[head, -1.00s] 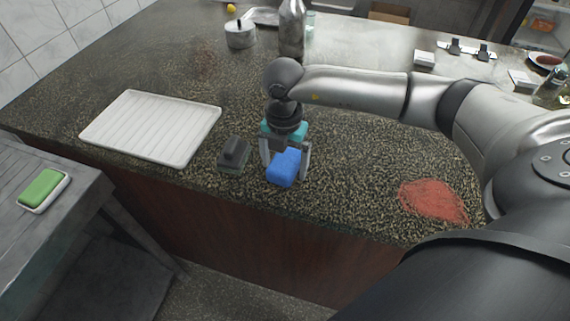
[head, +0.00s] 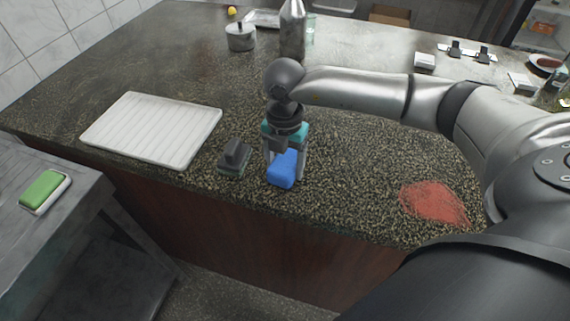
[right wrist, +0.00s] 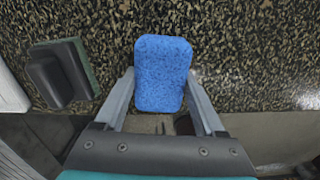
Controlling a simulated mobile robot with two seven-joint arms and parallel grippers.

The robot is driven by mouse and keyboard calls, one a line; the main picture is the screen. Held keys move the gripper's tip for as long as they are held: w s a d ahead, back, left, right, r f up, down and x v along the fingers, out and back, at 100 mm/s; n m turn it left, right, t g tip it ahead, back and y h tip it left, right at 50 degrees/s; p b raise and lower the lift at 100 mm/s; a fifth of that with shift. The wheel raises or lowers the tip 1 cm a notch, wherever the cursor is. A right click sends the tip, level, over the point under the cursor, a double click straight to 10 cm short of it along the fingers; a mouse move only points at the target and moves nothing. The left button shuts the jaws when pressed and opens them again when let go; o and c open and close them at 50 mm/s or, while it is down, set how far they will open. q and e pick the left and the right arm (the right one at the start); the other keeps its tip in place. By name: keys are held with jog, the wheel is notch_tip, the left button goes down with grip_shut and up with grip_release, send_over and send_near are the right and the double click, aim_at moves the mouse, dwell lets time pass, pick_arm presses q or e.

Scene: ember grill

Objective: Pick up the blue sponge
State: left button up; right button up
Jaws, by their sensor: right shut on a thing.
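The blue sponge (head: 282,170) is near the front edge of the speckled counter in the head view. In the right wrist view the sponge (right wrist: 161,74) is upright in the picture, between the two fingers. My right gripper (head: 284,168) points down and is shut on the sponge, one finger along each side. It also shows in the right wrist view (right wrist: 160,92). I cannot tell whether the sponge still touches the counter. My left gripper is not in view.
A dark scrubber (head: 235,156) stands just left of the sponge. A white ribbed tray (head: 150,128) lies further left. A red patch (head: 434,203) is on the counter to the right. A green sponge (head: 43,189) lies on the grey side table (head: 75,215).

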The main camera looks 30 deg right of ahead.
aim_at(285, 162)
notch_tip(285, 162, up, 20)
jog(key=p, duration=0.1)
jog(key=shift+f, duration=0.1)
